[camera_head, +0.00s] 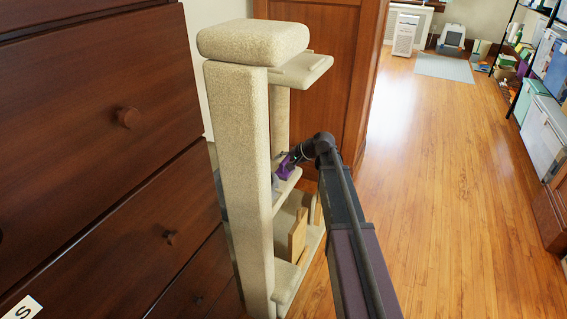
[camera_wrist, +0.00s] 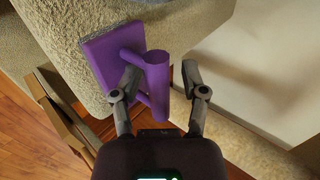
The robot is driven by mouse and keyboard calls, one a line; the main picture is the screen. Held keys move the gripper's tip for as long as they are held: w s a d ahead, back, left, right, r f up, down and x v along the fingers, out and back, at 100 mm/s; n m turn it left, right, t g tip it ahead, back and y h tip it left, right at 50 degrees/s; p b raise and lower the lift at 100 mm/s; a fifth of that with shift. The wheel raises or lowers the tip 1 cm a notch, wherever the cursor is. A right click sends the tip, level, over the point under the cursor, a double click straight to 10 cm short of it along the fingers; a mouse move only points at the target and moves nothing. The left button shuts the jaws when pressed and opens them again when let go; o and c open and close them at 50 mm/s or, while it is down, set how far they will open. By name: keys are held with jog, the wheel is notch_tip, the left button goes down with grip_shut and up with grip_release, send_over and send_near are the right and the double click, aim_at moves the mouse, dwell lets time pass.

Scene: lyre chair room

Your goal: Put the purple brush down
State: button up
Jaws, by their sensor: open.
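The purple brush (camera_wrist: 156,78) shows in the wrist view, with a flat rectangular head and a cylindrical handle joined by short struts. Its head lies against a beige carpeted surface of the cat tree. My gripper (camera_wrist: 163,80) is open, with one finger on each side of the brush handle; I cannot tell whether either touches it. In the head view, the brush (camera_head: 285,168) is small and partly hidden by my gripper (camera_head: 283,157), at a middle shelf of the cat tree (camera_head: 236,170).
A dark wooden dresser (camera_head: 90,120) stands close on the left. A brown wooden cabinet (camera_head: 325,70) rises behind the cat tree. A wooden board (camera_head: 298,235) stands on a lower shelf. Open wooden floor (camera_head: 440,190) lies to the right, with shelving along the far right.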

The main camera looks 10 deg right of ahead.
jog(key=p+v, duration=0.7)
jog(key=v, duration=0.5)
jog(key=shift+p, duration=0.35)
jog(key=shift+r, duration=0.1)
jog(key=s+a+f+n+g+h, duration=0.2)
jog(key=s, duration=0.6)
jog(key=s+a+f+n+g+h, duration=0.2)
jog(key=s+h, duration=0.1)
jog(key=s, duration=0.5)
jog(key=s+a+f+n+g+h, duration=0.1)
jog(key=s+a+f+n+h, duration=0.1)
jog(key=s, duration=0.6)
jog(key=shift+a+f+n+g+h, duration=0.3)
jog(key=shift+n+g+h, duration=0.1)
jog(key=shift+n+h, duration=0.15)
